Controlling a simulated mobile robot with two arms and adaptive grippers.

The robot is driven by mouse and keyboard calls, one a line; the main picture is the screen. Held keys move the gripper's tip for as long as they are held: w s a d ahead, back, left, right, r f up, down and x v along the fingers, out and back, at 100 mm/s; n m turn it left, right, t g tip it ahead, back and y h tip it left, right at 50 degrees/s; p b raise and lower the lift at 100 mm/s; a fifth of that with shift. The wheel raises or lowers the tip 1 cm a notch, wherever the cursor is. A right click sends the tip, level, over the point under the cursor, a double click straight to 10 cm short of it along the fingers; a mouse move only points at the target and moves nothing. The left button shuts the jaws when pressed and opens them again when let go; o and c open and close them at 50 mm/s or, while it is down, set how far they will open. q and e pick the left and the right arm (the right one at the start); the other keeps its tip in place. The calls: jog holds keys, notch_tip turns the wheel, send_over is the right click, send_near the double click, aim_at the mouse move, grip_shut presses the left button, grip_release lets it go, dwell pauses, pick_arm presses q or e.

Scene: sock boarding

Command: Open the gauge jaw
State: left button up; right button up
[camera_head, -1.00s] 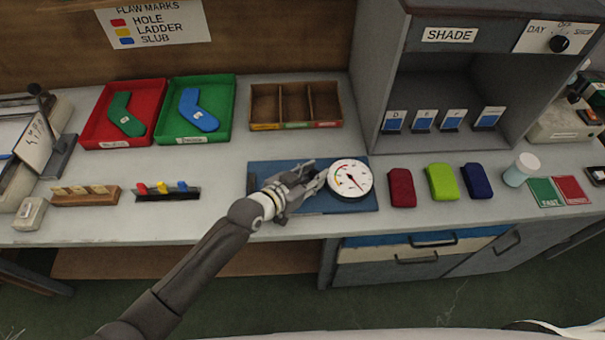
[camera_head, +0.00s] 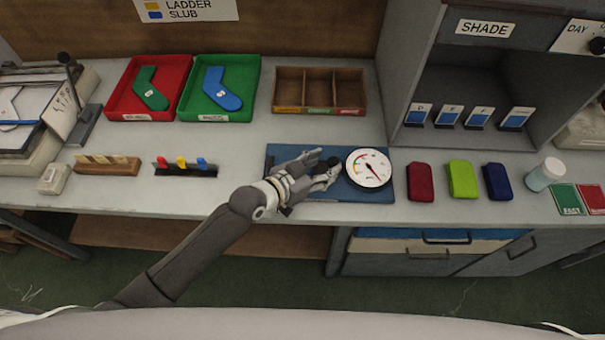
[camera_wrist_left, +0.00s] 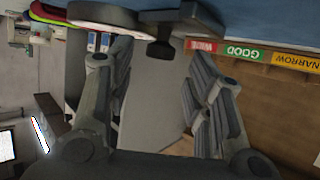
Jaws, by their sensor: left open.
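The gauge has a round white dial (camera_head: 368,168) with a black rim and a dark needle, and it sits at the right of a blue base plate (camera_head: 382,194). My left gripper (camera_head: 331,165) is just left of the dial with its fingers apart. A small dark knob (camera_head: 333,161) shows between the fingertips. In the left wrist view, the gauge's dark round edge (camera_wrist_left: 98,14) is at the top and the knob (camera_wrist_left: 160,50) lies between the spread fingers of my left gripper (camera_wrist_left: 158,78), with no clear contact. My right gripper is out of view.
Red (camera_head: 420,182), lime (camera_head: 462,179) and navy (camera_head: 497,182) blocks lie right of the gauge. A wooden divided tray (camera_head: 319,72) stands behind it. Left are a green sock tray (camera_head: 250,98) and a small rack with coloured pieces (camera_head: 185,170). The bench between rack and plate is clear.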

pick_arm(q)
jog(key=v, duration=0.8)
jog(key=shift+s+a+r, duration=0.1)
jog(key=shift+a+r, duration=0.05)
